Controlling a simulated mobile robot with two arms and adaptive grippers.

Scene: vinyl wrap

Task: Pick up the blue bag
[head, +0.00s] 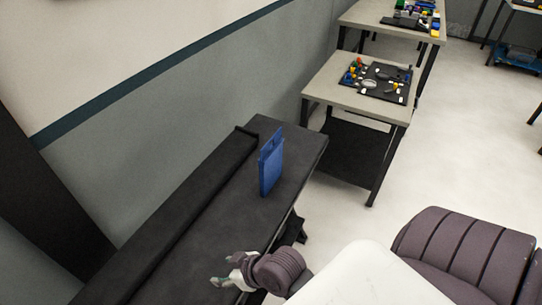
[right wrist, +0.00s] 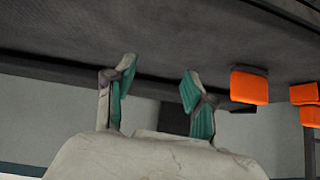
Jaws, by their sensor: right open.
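The blue bag (head: 271,167) stands upright on the dark bench (head: 228,215), near its far end. It is flat, with a narrower top part. My right gripper (head: 224,271) is at the bench's near part in the head view, below and left of the bag in the picture and well apart from it. Its fingers are open and empty; they also show spread, with green pads, in the right wrist view (right wrist: 159,76). The blue bag does not show in the right wrist view. My left gripper is out of view.
A raised dark ledge (head: 190,218) runs along the bench's wall side. Beyond the bench stands a grey table (head: 345,92) with a black mat and small coloured parts. Orange items (right wrist: 249,87) show at the right in the wrist view. The bench around the bag is clear.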

